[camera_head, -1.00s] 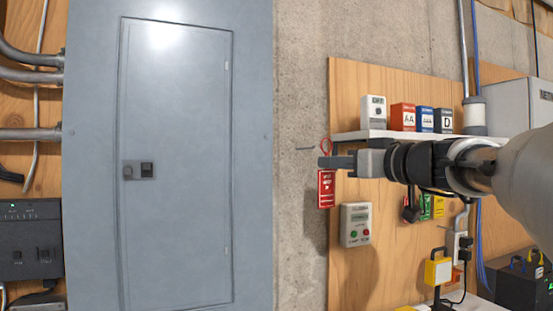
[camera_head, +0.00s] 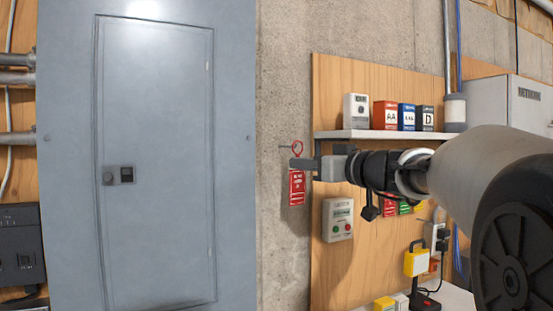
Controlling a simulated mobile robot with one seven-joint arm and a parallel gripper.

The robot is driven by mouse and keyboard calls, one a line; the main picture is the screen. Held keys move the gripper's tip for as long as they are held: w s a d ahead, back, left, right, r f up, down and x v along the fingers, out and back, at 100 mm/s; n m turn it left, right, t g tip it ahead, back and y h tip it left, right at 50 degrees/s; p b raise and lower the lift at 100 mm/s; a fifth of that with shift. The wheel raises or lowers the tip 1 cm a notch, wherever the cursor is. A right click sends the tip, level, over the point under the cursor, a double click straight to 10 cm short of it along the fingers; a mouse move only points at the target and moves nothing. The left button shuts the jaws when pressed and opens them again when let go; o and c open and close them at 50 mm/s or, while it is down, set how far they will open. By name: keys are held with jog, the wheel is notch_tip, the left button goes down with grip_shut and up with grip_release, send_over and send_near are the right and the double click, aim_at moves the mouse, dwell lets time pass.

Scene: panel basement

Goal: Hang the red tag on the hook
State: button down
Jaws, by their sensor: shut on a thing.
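The red tag (camera_head: 297,188) hangs upright below my gripper's fingertips, with its red ring (camera_head: 297,147) standing above them. My gripper (camera_head: 301,163) reaches in from the right and is shut on the tag between ring and label. The hook (camera_head: 284,147) is a thin dark peg on the concrete wall, just left of the ring and at about its height. Ring and hook meet or nearly meet in the picture. I cannot tell whether the hook passes through the ring. The fingers hide the tag's upper part.
A grey panel door (camera_head: 157,165) fills the left. A shelf (camera_head: 375,135) with several small boxes is behind my gripper, on a plywood board (camera_head: 331,270). A grey control box (camera_head: 338,220) is below right of the tag. Bare concrete (camera_head: 280,240) lies below the hook.

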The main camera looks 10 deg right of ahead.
jog(key=shift+w+a+f+b, duration=0.2)
jog(key=shift+w+b, duration=0.05)
jog(key=shift+w, duration=0.3)
jog(key=shift+w+a+f+b, duration=0.15)
jog(key=shift+w+b, duration=0.05)
jog(key=shift+w, duration=0.3)
jog(key=shift+b, duration=0.35)
jog(key=shift+w, duration=0.1)
jog(key=c, duration=1.8)
grip_release()
jog(key=shift+b, duration=0.3)
